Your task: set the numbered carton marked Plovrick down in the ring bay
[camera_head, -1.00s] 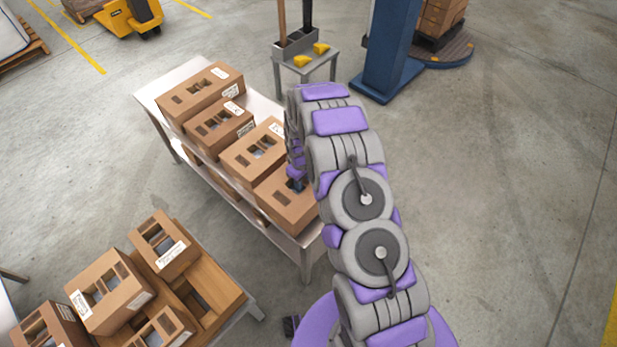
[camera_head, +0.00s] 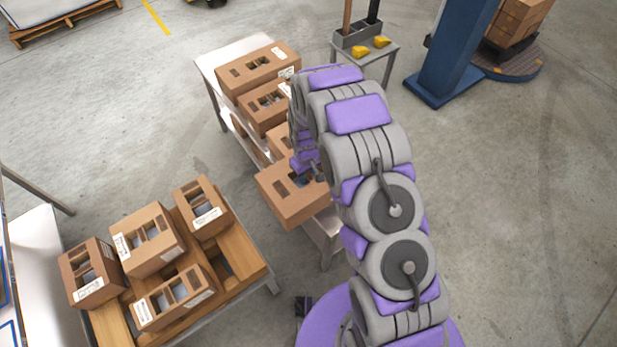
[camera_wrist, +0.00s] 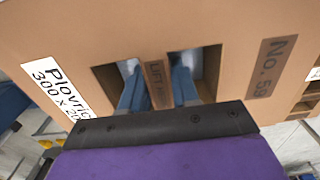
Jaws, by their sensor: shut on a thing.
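The brown carton marked Plovrick (camera_head: 286,203) is held at the near end of the long table. In the wrist view its white label (camera_wrist: 58,92) reads "Plovric…" and "300 x 20…", and a dark patch reads roughly "No. 59". My gripper (camera_wrist: 158,88) has its blue fingers in two top openings, shut on the strip marked "LIFT" between them. In the head view my gripper (camera_head: 305,178) is partly hidden by my arm. The carton overhangs the table's left edge and looks lifted. I cannot make out the ring bay.
More cartons (camera_head: 258,70) stand in a row on the long table (camera_head: 225,57). Several cartons (camera_head: 148,240) sit on a low wooden-topped stand (camera_head: 255,262) at lower left. A white table (camera_head: 38,245) with blue markings is at far left. A blue column (camera_head: 450,60) stands behind.

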